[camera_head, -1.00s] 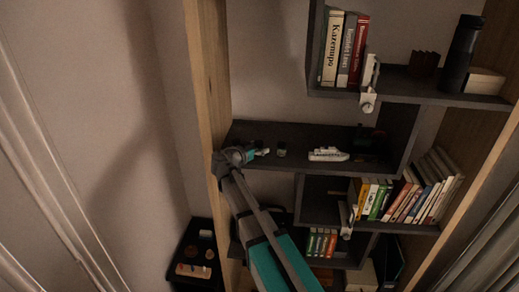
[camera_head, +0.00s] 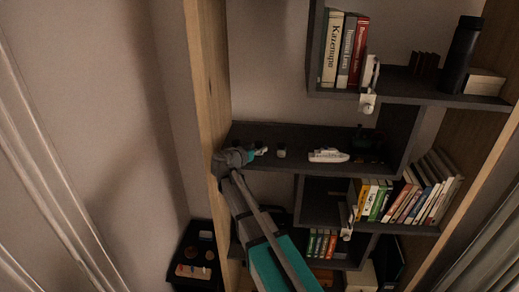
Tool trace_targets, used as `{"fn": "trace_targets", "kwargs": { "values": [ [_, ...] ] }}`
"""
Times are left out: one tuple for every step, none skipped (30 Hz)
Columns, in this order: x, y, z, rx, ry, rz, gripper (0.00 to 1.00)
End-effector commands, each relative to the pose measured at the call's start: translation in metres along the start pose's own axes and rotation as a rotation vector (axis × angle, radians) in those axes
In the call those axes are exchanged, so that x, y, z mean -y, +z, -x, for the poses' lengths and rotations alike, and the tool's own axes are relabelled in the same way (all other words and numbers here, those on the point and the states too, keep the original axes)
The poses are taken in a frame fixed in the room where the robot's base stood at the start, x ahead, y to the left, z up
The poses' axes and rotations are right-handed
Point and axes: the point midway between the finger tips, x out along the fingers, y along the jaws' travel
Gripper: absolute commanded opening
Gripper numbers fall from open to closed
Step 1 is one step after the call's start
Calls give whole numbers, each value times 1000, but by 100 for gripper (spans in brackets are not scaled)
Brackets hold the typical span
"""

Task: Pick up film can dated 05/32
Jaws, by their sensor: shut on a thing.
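My gripper (camera_head: 259,152) is at the left end of the middle dark shelf (camera_head: 310,138), with my arm reaching up from below. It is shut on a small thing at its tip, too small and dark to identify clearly. A small light-topped can (camera_head: 281,150) stands on the shelf just right of the gripper, apart from it. A second small dark can shows just behind the gripper tip. No date on any can is readable at this size.
A white model ship (camera_head: 328,156) lies right of the small can. The left wooden upright (camera_head: 212,100) is close to my gripper. Books (camera_head: 345,48) stand on the upper shelf, more books (camera_head: 405,198) below. A dark low stand (camera_head: 195,258) holds small items.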

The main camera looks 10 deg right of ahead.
Motion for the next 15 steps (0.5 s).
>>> {"fn": "trace_targets", "kwargs": {
  "values": [
    [0,-2,0,0,0,0,10],
    [0,-2,0,0,0,0,10],
    [0,-4,1,0,0,0,10],
    [0,-5,1,0,0,0,10],
    [0,-6,1,0,0,0,10],
    [0,-8,2,0,0,0,10],
    [0,-5,6,0,-2,0,10],
    [0,-4,10,0,-2,0,10],
    [0,-3,15,0,-3,0,10],
    [0,-3,19,0,-3,0,10],
    [0,-2,23,0,-3,0,10],
    [-1,-1,30,0,-3,0,10],
    [-1,0,35,0,-3,0,10],
    [0,1,40,0,-3,0,10],
    [0,2,47,-1,-4,0,10]
  ]
}}
